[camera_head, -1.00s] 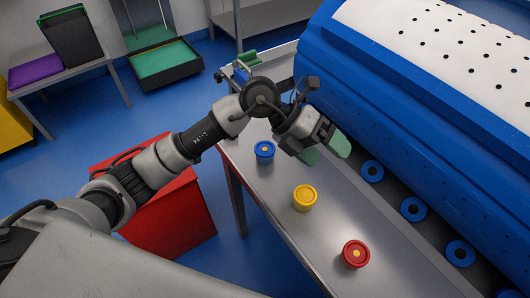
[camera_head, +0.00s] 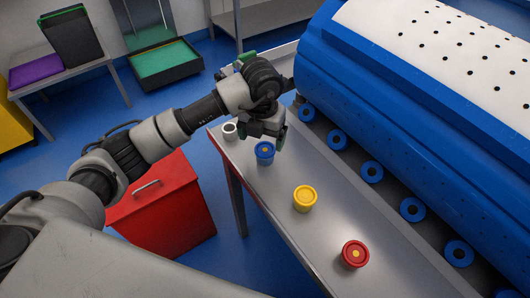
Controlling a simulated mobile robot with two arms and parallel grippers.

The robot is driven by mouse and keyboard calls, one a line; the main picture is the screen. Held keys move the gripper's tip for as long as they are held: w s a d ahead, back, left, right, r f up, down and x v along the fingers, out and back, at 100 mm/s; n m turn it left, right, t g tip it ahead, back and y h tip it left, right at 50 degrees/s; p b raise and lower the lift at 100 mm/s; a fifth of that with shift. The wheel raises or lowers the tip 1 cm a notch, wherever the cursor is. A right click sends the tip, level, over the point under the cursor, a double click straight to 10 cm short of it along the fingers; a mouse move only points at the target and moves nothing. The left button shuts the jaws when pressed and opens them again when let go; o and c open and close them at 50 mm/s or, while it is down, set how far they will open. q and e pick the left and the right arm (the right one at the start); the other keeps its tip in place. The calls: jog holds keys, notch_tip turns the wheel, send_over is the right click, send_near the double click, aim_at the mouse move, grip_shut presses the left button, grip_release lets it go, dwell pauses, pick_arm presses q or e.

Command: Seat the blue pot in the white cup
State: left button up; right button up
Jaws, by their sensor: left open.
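My left gripper (camera_head: 272,139) is open and points down just above and behind the blue pot. Its fingers are partly hidden by the wrist, and I cannot tell whether they touch the pot. My right gripper is not in view.
A yellow pot (camera_head: 305,198) and a red pot (camera_head: 355,254) stand in a row nearer me on the table (camera_head: 315,240). A big blue machine (camera_head: 420,130) with blue rollers runs along the right side. A red cabinet (camera_head: 165,205) stands left of the table.

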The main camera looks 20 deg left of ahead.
aim_at(264, 150)
pick_arm(q)
jog(key=f, duration=0.4)
jog(key=shift+d+f+p, duration=0.3)
jog(key=c, duration=1)
